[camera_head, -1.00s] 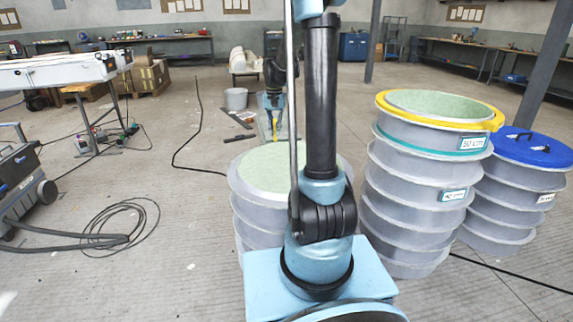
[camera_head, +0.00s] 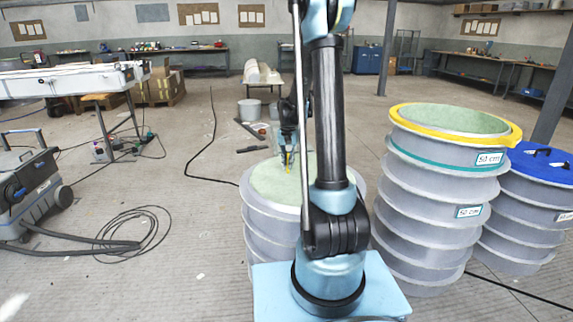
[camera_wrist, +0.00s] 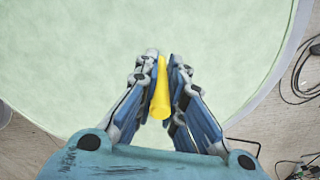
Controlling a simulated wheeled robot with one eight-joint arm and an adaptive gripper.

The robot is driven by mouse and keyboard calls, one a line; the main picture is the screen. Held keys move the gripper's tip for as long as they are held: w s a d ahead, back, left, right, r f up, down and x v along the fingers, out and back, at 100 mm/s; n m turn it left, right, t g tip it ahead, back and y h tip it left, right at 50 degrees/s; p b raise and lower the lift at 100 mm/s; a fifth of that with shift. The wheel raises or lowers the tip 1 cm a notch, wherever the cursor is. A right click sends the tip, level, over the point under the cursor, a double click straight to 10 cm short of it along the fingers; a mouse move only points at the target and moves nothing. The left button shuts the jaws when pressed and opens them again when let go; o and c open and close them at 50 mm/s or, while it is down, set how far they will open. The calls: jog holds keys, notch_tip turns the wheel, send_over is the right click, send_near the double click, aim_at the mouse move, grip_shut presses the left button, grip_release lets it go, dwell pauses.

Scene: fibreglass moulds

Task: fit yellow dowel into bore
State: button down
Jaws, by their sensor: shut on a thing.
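My gripper (camera_head: 287,150) is shut on the yellow dowel (camera_wrist: 160,92), which stands roughly along the view of the wrist camera between the two fingers. In the head view the dowel (camera_head: 288,160) shows as a small yellow strip below the fingers, over the pale green top (camera_head: 270,182) of the nearest grey ringed stack. The same pale green surface (camera_wrist: 80,70) fills most of the wrist view beneath the gripper. Whether the dowel's tip touches it I cannot tell. No bore shows; my arm hides part of the stack top.
A taller grey stack (camera_head: 436,200) with a yellow rim stands right of my arm. A stack with a blue lid (camera_head: 541,165) is beside it. A vacuum (camera_head: 30,190) and its coiled hose are at left. A grey bucket (camera_head: 250,110) stands behind.

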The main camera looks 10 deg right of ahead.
jog(key=c, duration=1.7)
grip_release()
